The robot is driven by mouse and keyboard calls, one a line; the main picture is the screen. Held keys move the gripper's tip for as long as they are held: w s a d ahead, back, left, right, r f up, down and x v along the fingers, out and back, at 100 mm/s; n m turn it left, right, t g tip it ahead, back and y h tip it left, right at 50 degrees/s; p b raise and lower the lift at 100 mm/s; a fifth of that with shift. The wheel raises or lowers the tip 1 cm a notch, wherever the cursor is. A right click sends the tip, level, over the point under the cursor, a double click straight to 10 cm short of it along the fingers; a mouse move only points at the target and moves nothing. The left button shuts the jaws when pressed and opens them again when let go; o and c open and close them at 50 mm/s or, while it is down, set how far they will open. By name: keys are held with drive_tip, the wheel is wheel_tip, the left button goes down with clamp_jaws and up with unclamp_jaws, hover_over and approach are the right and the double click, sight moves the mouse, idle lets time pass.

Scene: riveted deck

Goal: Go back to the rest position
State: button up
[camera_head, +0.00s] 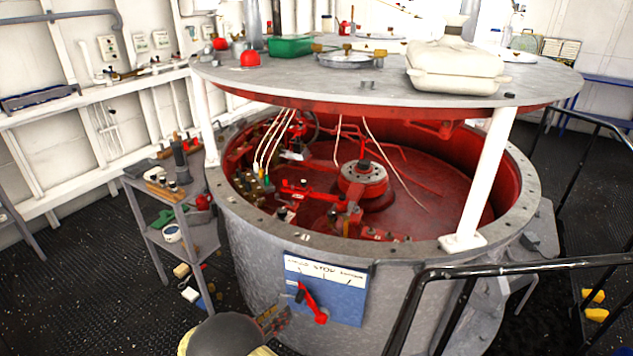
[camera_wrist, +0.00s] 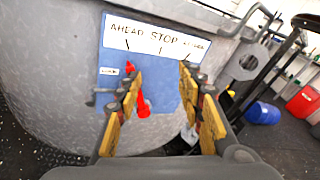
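My gripper (camera_wrist: 161,76) is open in the wrist view, its two yellow-padded fingers apart with nothing held between them. Beyond it, a blue panel (camera_wrist: 168,84) with a white label reading AHEAD and STOP is on the grey drum wall. A red lever (camera_wrist: 141,106) on the panel shows partly behind the left finger; I cannot tell whether they touch. In the head view, the lever (camera_head: 311,301) leans up and left on the panel (camera_head: 346,294). The dark end of my arm is at the bottom edge, left of the panel.
The large round drum (camera_head: 255,246) has a red interior and a round tabletop (camera_head: 310,77) above it, holding several items. A black handrail (camera_head: 520,268) stands at the right. A small grey shelf (camera_head: 200,240) stands at the left. A blue barrel (camera_wrist: 263,113) and red bin (camera_wrist: 303,100) show in the wrist view.

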drive_tip(key=s+d+r+m+g, duration=0.45)
drive_tip(key=d+r+m, duration=0.35)
drive_tip(key=d+r, duration=0.35)
drive_tip(key=s+d+r+m+g, duration=0.3)
drive_tip(key=d+r+m+g, duration=0.3)
drive_tip(key=d+r, duration=0.55)
drive_tip(key=s+d+r+m+t+y, duration=0.1)
drive_tip(key=s+d+r+m+y, duration=0.1)
drive_tip(key=s+m, duration=0.4)
drive_tip(key=s+d+r+m+t+y+p, duration=0.1)
drive_tip(key=s+d+r+m+y, duration=0.2)
drive_tip(key=s, duration=0.6)
drive_tip(key=s+d+r+m+t+y, duration=0.1)
drive_tip(key=s+d+r+m+y, duration=0.2)
drive_tip(key=s+m, duration=0.5)
wheel_tip(320, 180, up, 3)
drive_tip(key=shift+s+d+f+m+y, duration=0.2)
drive_tip(key=shift+s+m+y, duration=0.15)
drive_tip(key=shift+m+y, duration=0.55)
